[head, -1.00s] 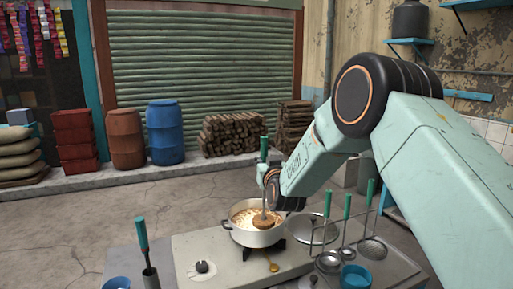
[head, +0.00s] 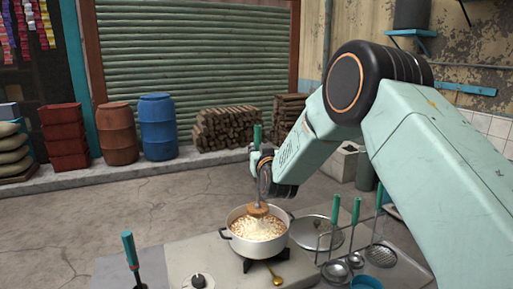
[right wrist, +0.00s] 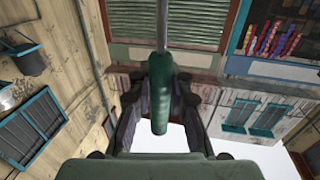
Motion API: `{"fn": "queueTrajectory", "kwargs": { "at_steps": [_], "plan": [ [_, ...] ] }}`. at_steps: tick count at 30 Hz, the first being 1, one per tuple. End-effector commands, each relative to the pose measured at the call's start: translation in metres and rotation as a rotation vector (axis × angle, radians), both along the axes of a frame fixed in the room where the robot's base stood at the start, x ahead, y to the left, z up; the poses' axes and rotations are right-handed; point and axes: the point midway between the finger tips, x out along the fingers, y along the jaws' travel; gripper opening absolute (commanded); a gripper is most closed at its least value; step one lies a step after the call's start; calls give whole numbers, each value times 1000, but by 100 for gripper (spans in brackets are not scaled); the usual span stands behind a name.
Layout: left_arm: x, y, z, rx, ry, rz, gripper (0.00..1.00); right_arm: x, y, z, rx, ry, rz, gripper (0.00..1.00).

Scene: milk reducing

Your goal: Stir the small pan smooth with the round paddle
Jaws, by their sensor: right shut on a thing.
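The small pan (head: 234,240) is white with two side handles and stands on the stove's burner. It holds a creamy, lumpy pale mixture (head: 262,228). The round paddle (head: 258,210) is a wooden disc on a metal rod with a green handle (head: 257,136). My right gripper (head: 263,160) is shut on the paddle's handle above the pan. The disc is at the far part of the pan, at or just above the mixture; I cannot tell if it touches. In the right wrist view the green handle (right wrist: 160,100) sits between the fingers. My left gripper is not in view.
Right of the pan lie a lid (head: 310,230) and a rack with green-handled ladles and a skimmer (head: 380,255). A green-handled tool (head: 130,250) stands at left. A stove knob (head: 198,281) is in front.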

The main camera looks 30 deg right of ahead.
Motion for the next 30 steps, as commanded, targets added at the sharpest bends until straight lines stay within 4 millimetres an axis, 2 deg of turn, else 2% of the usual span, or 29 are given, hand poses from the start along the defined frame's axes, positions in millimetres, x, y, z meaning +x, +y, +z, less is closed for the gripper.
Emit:
{"fn": "queueTrajectory", "kwargs": {
  "at_steps": [11,30],
  "plan": [
    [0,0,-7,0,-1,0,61,-6,1,-9,0,-1,0,0],
    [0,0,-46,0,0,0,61,-3,0,-62,-1,-3,0,0]
  ]
}}
